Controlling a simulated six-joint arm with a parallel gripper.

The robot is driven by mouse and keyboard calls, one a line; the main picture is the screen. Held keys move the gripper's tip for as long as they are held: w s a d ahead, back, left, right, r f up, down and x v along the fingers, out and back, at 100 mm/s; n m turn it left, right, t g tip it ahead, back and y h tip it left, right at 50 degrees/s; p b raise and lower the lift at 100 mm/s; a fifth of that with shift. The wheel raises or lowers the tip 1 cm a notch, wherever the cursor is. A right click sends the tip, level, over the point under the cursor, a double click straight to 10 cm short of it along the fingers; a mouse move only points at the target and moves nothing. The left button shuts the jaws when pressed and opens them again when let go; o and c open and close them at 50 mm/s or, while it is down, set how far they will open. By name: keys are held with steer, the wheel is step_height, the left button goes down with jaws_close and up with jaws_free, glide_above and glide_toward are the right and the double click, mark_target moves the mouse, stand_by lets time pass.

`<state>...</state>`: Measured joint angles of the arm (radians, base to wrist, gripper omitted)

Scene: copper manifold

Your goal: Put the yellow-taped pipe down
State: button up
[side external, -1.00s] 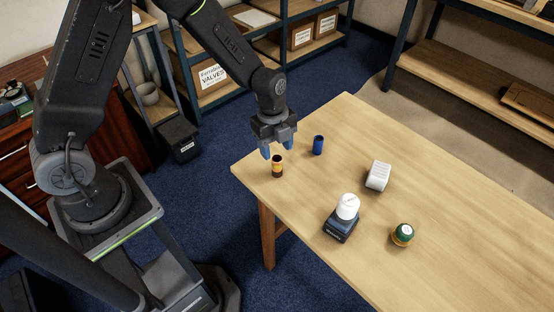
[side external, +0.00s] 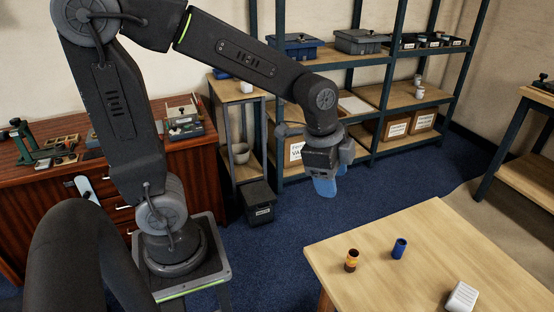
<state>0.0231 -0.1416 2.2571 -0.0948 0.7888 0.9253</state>
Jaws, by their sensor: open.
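The yellow-taped pipe (side external: 352,261) is a short dark tube with a yellow-orange band. It stands upright on the wooden table (side external: 420,240), near the table's left corner. My gripper (side external: 326,188) has blue fingertips and is open and empty. It hangs in the air above and to the left of the pipe in the picture, clear of it. The gap between the fingers is hard to see from this side.
A blue pipe (side external: 399,248) stands upright a little right of the yellow-taped one. A white ribbed block (side external: 461,297) lies at the lower right. Shelves (side external: 345,120) with boxes stand behind my arm. The table's far part is bare.

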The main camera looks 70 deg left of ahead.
steer(key=s+a+r+n+t, duration=0.2)
steer(key=s+r+n, duration=0.3)
steer(key=s+n, duration=0.5)
steer(key=shift+s+r+t+y, duration=0.3)
steer(key=shift+s+t+y, duration=0.1)
steer(key=shift+s+t, duration=0.1)
steer(key=shift+d, duration=0.1)
stand_by(0.4)
